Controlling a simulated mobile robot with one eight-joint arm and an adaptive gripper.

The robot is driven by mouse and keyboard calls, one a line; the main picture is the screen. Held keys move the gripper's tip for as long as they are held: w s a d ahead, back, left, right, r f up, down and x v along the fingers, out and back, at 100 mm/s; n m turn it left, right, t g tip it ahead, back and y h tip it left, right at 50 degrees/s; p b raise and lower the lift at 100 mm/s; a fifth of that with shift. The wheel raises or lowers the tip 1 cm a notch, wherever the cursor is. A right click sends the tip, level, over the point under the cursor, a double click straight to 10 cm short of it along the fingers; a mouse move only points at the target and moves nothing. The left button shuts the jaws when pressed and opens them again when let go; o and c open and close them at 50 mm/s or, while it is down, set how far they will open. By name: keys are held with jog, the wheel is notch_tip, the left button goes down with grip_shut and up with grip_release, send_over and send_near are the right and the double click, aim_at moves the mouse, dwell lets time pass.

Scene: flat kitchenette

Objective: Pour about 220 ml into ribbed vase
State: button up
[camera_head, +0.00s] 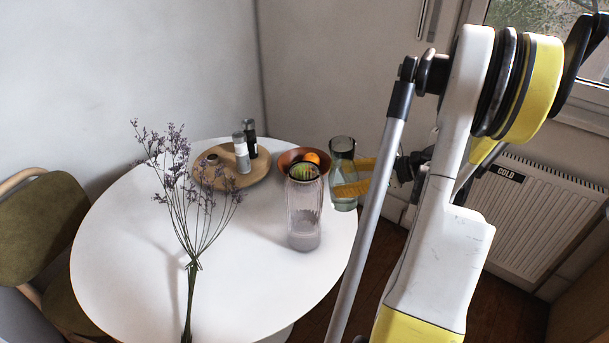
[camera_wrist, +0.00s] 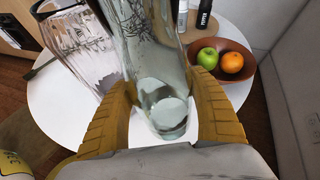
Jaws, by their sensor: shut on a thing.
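The clear ribbed vase (camera_head: 304,222) stands upright on the white round table near its right side; it also shows at the upper left of the wrist view (camera_wrist: 84,45). I cannot tell its water level. My gripper (camera_head: 354,180) is shut on a greenish glass carafe (camera_head: 343,150), just right of the vase and apart from it in the head view. The carafe is upright. In the wrist view, my yellow fingers (camera_wrist: 163,108) hug both sides of the carafe (camera_wrist: 150,55). Clear liquid seems to show low in it. I cannot tell whether its base touches the table.
Behind the vase is a brown bowl (camera_head: 287,157) with an orange (camera_head: 311,157) and a green apple (camera_wrist: 207,57). A wooden tray (camera_head: 212,180) carries two shakers. Dried purple flowers (camera_head: 190,230) rise in front. The table's (camera_head: 130,250) left side is clear.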

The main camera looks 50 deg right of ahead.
jog(key=shift+w+a+f+m+t+y, duration=0.1)
jog(key=shift+a+f+m+t+y, duration=0.25)
jog(key=shift+y, duration=0.25)
jog(key=shift+d+r, duration=0.15)
dwell(2.3)
